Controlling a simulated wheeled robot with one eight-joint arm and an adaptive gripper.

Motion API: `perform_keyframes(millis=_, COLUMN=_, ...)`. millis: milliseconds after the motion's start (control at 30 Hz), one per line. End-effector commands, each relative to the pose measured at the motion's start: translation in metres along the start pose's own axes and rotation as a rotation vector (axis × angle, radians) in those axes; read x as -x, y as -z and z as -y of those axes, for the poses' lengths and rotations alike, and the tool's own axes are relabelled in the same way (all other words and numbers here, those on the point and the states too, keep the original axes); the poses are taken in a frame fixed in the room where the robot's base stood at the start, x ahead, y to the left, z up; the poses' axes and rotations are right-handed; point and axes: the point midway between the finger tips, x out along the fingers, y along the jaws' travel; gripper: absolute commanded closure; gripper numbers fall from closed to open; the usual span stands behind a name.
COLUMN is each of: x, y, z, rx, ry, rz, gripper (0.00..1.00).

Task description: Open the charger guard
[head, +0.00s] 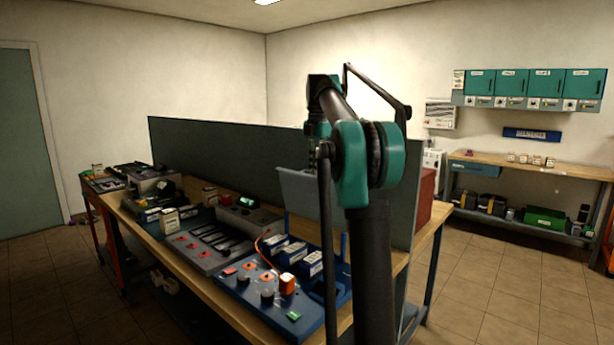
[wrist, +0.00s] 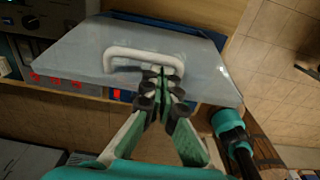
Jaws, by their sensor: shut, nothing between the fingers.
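The charger guard is a pale, translucent panel (head: 298,192) that stands raised at a steep angle over the back of the blue charger unit (head: 262,312). In the wrist view the guard (wrist: 215,75) fills the upper middle, with a white bar handle (wrist: 128,54) on its face. My gripper (wrist: 161,74) is shut and empty, with its fingertips at the right end of the handle. I cannot tell whether they touch it. In the head view my arm covers part of the guard and the charger's right side, and the fingertips are not clear.
A grey charging unit (head: 205,245) and other devices line the bench to the left. A dark divider (head: 215,155) runs behind. Open tiled floor (head: 480,270) lies to the right.

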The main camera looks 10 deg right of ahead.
Motion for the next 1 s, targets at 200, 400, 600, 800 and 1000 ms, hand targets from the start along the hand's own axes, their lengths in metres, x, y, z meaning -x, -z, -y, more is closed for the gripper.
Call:
perform_keyframes(millis=200, x=0.001, y=-0.041, z=-0.001, rx=-0.002, ry=0.000, rz=0.000, gripper=1.00)
perform_keyframes(millis=400, x=-0.002, y=-0.069, z=-0.001, rx=-0.001, ry=0.000, rz=0.000, gripper=1.00)
perform_keyframes(millis=600, x=-0.007, y=-0.088, z=-0.001, rx=-0.001, ry=0.000, rz=0.000, gripper=1.00)
perform_keyframes(millis=800, x=-0.010, y=-0.097, z=-0.001, rx=0.000, ry=0.000, rz=0.000, gripper=1.00)
perform_keyframes(millis=1000, x=-0.011, y=-0.100, z=-0.001, rx=0.000, ry=0.000, rz=0.000, gripper=1.00)
